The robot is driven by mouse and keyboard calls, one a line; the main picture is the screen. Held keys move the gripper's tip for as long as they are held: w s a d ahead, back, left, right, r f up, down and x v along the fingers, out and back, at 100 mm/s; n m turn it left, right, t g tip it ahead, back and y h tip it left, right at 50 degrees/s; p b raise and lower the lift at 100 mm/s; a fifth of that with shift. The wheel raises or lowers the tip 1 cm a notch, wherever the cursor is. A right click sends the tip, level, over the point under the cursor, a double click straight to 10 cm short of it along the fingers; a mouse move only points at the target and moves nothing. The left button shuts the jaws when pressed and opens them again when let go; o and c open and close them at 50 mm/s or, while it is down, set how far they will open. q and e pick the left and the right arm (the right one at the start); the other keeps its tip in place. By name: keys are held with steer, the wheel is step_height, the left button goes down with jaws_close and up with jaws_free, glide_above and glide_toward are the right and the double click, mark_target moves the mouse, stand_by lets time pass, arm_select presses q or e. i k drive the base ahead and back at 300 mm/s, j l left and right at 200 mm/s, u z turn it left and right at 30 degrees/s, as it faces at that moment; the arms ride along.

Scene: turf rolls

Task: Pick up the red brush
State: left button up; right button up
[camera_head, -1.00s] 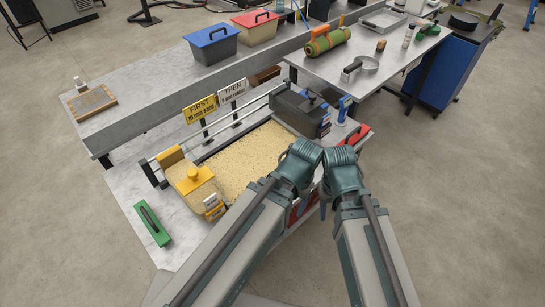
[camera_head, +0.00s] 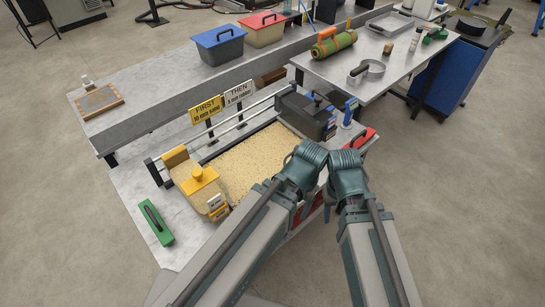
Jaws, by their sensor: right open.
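The red brush (camera_head: 368,136), a red block with a dark handle, lies at the right end of the work table, beside the sand tray. Its near part is partly hidden behind my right wrist. My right gripper (camera_head: 346,172) is close to the brush on its near side, apart from it as far as I can see. It is open, with its fingers mostly hidden under the wrist. My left gripper (camera_head: 307,157) is just left of it, over the tray's near right corner. Its fingers are hidden, so I cannot tell its opening.
A green brush-like tool (camera_head: 156,222) lies at the left. A second table (camera_head: 345,75) behind carries a green roll (camera_head: 334,45) and a metal ring (camera_head: 369,70).

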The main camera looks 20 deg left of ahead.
mark_target(366, 135)
steer(key=l+u, duration=0.1)
steer(key=u, duration=0.55)
steer(key=i+l+u, duration=0.15)
steer(key=l+u, duration=0.3)
steer(key=l, duration=0.15)
steer(key=l+u, duration=0.5)
steer(key=l, duration=0.75)
steer(key=k+l+u, duration=0.15)
steer(key=l, duration=1.4)
steer(key=u, duration=0.05)
